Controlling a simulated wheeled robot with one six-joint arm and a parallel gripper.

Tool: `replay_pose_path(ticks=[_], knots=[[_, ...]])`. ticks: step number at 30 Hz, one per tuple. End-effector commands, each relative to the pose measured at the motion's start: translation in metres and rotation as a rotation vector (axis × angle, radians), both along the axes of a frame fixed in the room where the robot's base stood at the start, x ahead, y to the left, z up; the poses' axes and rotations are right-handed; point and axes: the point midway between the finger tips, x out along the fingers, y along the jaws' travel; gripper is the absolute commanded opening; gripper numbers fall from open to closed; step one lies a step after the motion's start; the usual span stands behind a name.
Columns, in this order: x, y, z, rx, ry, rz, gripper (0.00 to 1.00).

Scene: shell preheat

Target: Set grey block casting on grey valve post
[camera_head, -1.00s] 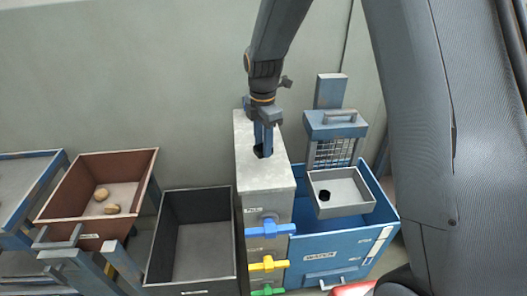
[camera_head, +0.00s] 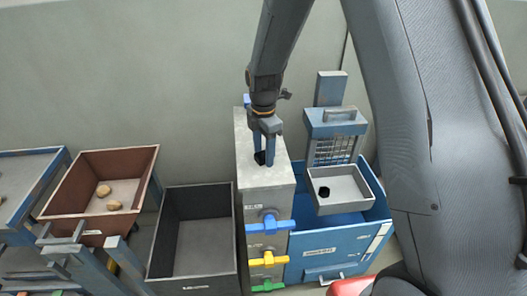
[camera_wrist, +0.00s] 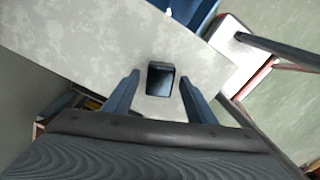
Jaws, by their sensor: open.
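A small dark block, which looks like the block casting (camera_wrist: 160,80), sits on the post's flat top in the wrist view. It also shows in the head view (camera_head: 259,158), partly hidden by a finger. My gripper (camera_head: 265,160) points down over the post top. Its fingers are open, one on each side of the block, with a visible gap on both sides in the wrist view.
A blue bin (camera_head: 325,252) stands right of the post, with a grey tray (camera_head: 345,206) holding a dark piece above it. An empty dark bin (camera_head: 235,262) and a brown bin (camera_head: 97,232) with two tan lumps stand left.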

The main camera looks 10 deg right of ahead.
Motion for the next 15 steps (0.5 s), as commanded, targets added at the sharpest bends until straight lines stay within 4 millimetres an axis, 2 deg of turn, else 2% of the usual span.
replay_pose_path(ticks=[8,15], knots=[[0.001,0.0,0.01,0.0,-0.003,0.0,0.51],[0.002,0.0,0.05,0.001,-0.005,0.0,0.51]])
